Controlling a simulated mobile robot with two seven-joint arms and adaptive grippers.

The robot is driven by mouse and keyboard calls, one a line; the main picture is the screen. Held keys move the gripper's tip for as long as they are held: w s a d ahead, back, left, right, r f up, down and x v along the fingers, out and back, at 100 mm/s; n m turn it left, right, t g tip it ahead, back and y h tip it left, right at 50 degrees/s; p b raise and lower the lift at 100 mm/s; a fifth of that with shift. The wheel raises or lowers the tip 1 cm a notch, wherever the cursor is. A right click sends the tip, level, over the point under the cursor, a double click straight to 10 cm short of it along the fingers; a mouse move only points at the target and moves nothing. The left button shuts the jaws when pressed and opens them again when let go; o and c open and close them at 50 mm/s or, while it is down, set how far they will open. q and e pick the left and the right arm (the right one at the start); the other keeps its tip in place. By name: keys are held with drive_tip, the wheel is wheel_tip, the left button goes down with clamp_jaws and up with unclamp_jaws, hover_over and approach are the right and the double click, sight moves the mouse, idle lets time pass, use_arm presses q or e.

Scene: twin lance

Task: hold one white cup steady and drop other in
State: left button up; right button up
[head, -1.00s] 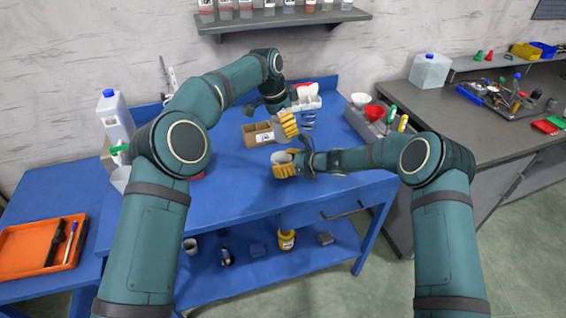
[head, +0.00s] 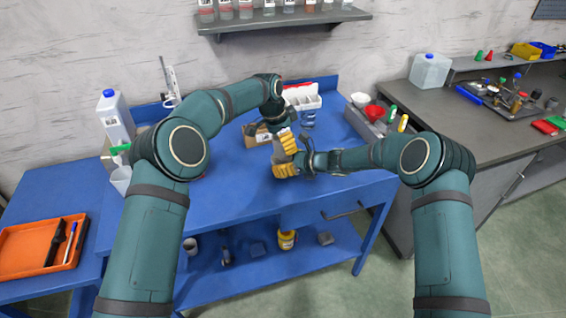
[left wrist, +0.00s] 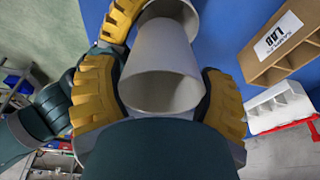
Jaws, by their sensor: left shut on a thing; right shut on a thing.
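My left gripper (head: 287,142) is shut on a white cup (left wrist: 162,62), and its yellow fingers sit on either side of that cup in the left wrist view (left wrist: 160,98). The cup's open rim faces the wrist camera and its narrower end points away. Just beyond that end is the other white cup (left wrist: 183,14), held by my right gripper (head: 285,170), whose yellow finger shows beside it. The two cups overlap in the left wrist view; I cannot tell whether one has entered the other. In the head view the grippers largely hide both cups.
A cardboard divided box (head: 252,130) labelled LAB lies close behind the grippers on the blue table (head: 225,180). A white divided tray (head: 305,102) stands farther back. A grey bin with bottles (head: 365,122) is to the right. The table's left middle is clear.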

sight(275, 145)
use_arm(q)
drive_tip(key=shift+f, duration=0.55)
drive_tip(key=o, duration=0.7)
drive_tip(key=shift+f, duration=0.15)
drive_tip(key=shift+o, duration=0.2)
drive_tip(key=v, duration=1.2)
